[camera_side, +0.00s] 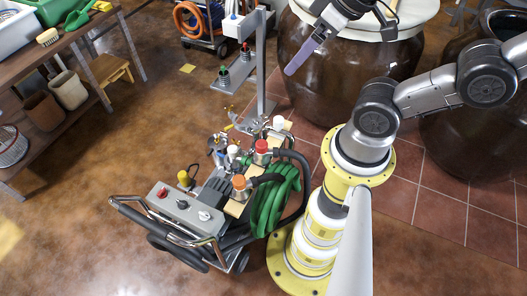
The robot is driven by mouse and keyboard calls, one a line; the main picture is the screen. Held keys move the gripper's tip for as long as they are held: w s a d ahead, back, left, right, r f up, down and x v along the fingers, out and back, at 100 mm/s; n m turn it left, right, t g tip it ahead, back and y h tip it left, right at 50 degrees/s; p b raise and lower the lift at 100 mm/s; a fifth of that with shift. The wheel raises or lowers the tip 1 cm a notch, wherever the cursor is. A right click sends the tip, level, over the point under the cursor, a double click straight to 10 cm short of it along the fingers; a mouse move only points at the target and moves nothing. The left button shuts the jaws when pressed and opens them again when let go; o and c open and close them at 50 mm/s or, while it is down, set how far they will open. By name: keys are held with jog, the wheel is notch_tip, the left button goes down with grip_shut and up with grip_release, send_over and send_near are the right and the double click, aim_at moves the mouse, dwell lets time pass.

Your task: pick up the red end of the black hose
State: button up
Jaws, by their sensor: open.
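The red end (262,146) of the black hose points up among the fittings on the wheeled cart. The black hose (292,155) runs from it to the right and bends down beside a coiled green hose. My gripper (327,25) is at the top of the view, open, near the rim of a large brown jar. It is well above and to the right of the red end and does not touch it. A pale purple piece slants down at my gripper; I cannot tell whether it is a finger. The view's top edge cuts off part of my wrist.
An orange end (239,182) on another black hose and white ends (278,121) stand close by. The cart (180,205) carries a grey control box, green hose (270,205) and a grey post (261,70). Brown jars (320,65) stand behind. Floor left of the cart is clear.

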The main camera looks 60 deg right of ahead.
jog(key=w+r+m+t, duration=0.1)
jog(key=w+r+m, duration=0.1)
jog(key=w+m, duration=0.75)
jog(key=w+d+f+m+g, duration=0.1)
jog(key=w+d+f+m, duration=0.1)
jog(key=w+f+m, duration=0.25)
jog(key=w+d+f+m+g, duration=0.1)
jog(key=w+d+f+m, duration=0.2)
jog(key=w+f, duration=0.3)
jog(key=m+g, duration=0.5)
send_over(263, 142)
notch_tip(263, 142, down, 32)
jog(key=shift+f, duration=0.25)
jog(key=shift+a+f, duration=0.1)
jog(key=shift+f, duration=3)
jog(key=shift+r, duration=0.1)
grip_shut()
